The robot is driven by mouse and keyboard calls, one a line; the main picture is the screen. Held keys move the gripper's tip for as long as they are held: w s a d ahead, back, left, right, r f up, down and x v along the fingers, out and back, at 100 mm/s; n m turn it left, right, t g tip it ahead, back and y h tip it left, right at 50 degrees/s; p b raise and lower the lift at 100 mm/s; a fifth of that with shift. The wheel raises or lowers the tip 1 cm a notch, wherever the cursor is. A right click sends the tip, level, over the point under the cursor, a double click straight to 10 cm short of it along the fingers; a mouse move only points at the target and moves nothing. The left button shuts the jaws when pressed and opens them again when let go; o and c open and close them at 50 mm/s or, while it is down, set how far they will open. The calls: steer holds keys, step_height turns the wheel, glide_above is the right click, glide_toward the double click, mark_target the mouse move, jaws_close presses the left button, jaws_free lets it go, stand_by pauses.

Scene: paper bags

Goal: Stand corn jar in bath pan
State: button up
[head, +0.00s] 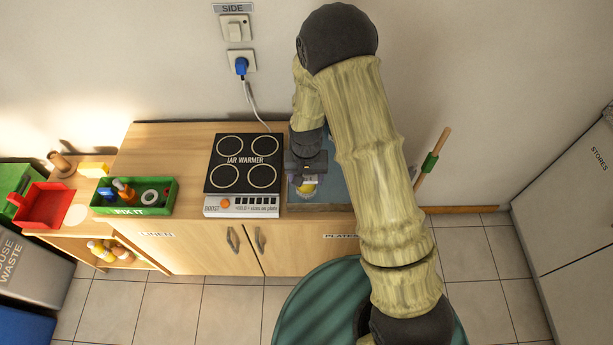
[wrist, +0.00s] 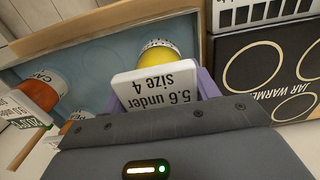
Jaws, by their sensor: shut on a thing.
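My gripper (head: 306,176) is over the bath pan, right of the jar warmer, and shut on the yellow corn jar (head: 307,188). In the wrist view the yellow jar (wrist: 158,53) shows between the purple fingertips, partly hidden by a white block (wrist: 155,85) lettered "5.6 under size 4". The blue bath pan (head: 335,190) is largely covered by my arm in the head view. Its blue floor shows in the wrist view (wrist: 100,65) beyond the jar. I cannot tell whether the jar touches that floor.
An orange jar (wrist: 35,93) stands in the pan at the left of the wrist view. The black jar warmer (head: 243,163) borders the pan. A green tray of tools (head: 134,197) and a red bin (head: 43,205) lie further left. A green-gripped stick (head: 431,162) leans at the right.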

steer(key=shift+f, duration=0.35)
steer(key=o, duration=1.6)
steer(key=shift+r, duration=0.1)
step_height(320, 180, up, 6)
steer(key=p, duration=0.4)
steer(key=shift+s+r+p, duration=0.1)
steer(key=shift+r+p, duration=0.1)
steer(key=shift+p, duration=0.15)
steer(key=shift+r, duration=0.35)
steer(key=shift+f, duration=0.1)
